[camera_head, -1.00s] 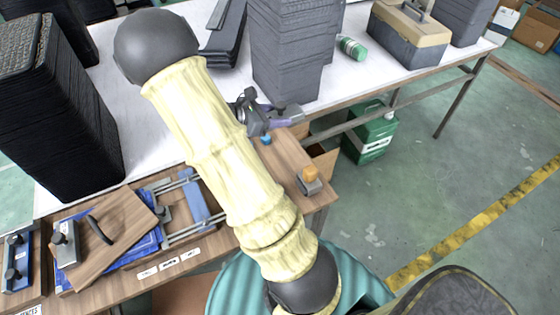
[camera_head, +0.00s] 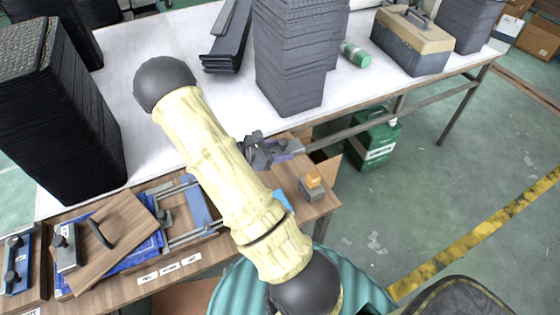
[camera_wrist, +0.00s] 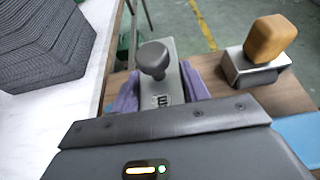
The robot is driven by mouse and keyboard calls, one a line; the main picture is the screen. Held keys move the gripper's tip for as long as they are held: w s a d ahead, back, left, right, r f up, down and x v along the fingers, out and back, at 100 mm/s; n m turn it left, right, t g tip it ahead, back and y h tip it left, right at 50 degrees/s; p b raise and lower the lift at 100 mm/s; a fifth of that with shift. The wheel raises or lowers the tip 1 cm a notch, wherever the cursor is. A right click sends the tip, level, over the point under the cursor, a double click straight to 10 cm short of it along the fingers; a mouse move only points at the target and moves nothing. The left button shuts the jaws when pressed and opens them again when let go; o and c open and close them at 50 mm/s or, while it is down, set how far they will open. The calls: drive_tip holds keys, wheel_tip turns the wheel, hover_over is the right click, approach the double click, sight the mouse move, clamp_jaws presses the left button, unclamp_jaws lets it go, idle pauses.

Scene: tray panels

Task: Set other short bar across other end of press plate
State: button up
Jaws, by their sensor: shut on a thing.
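The other short bar, grey with a dark round knob (camera_wrist: 155,62), shows in the wrist view. My gripper (camera_wrist: 163,90) is shut on it, its purple fingers on both sides. In the head view my gripper (camera_head: 284,150) is over the right part of the wooden bench, partly hidden by my arm. The press plate (camera_head: 122,227), a wooden board with a black handle, lies tilted in direction over a blue panel at the left. One short bar (camera_head: 67,252) with a dark knob lies across its left end. Its right end shows no bar.
A rod frame with a blue bar (camera_head: 196,203) lies right of the plate. A grey block with an orange top (camera_head: 312,188) stands at the bench's right end. Tall dark tray stacks (camera_head: 62,110) and grey ones (camera_head: 290,60) stand on the white table (camera_head: 170,50).

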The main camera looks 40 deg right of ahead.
sight(280, 166)
drive_tip(key=shift+f, duration=0.8)
drive_tip(key=shift+f, duration=1.8)
drive_tip(key=o, duration=1.2)
drive_tip(key=shift+o, duration=0.2)
